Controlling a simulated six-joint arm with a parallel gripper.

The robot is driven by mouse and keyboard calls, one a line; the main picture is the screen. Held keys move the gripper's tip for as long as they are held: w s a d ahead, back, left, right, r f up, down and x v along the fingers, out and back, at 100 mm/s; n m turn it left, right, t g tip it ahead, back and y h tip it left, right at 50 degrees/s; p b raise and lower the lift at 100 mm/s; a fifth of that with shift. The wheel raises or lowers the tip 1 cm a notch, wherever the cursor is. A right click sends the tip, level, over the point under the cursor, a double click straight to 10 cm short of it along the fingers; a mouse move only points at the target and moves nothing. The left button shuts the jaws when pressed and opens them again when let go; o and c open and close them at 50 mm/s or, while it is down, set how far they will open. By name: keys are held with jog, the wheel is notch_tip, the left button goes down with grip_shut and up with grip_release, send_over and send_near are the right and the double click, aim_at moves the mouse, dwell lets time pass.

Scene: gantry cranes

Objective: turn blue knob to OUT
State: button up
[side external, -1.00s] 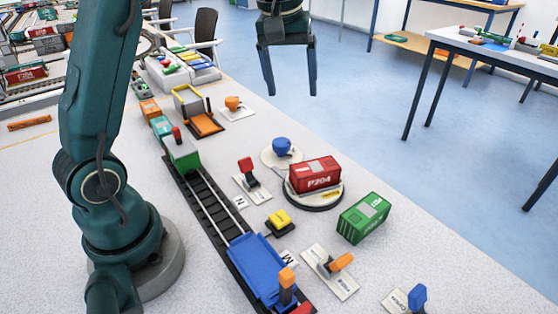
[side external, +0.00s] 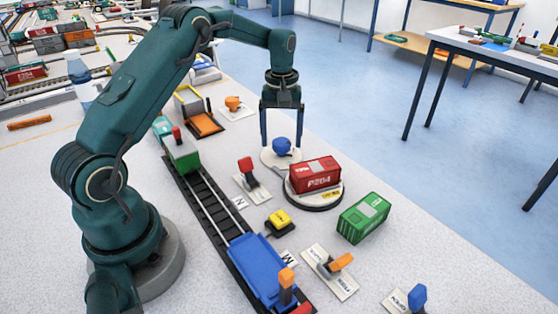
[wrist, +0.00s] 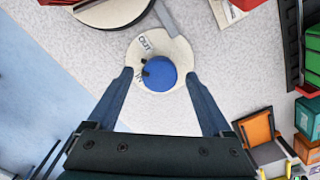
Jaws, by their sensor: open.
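The blue knob (side external: 282,146) stands on a round cream plate (side external: 268,158) on the table. In the wrist view the blue knob (wrist: 160,74) sits on its plate (wrist: 178,48), which bears the words OUT and IN. A dark pointer on the knob's edge is near the IN word; its exact setting is hard to tell. My gripper (side external: 282,146) is open, fingers pointing down, with one finger on each side of the knob. In the wrist view the fingertips of my gripper (wrist: 160,74) flank the knob, apart from it. Finger height relative to the knob is unclear.
A red container (side external: 315,175) on a dark turntable (side external: 318,202) stands close right of the knob. A red lever (side external: 248,172), a yellow button (side external: 279,220) and a green container (side external: 363,218) stand nearby. A rail track (side external: 212,205) with a blue wagon (side external: 260,268) runs on the left.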

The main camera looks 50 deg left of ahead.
grip_shut()
jog(key=shift+m, duration=0.4)
jog(key=m, duration=0.2)
jog(key=shift+m, duration=2.2)
grip_release()
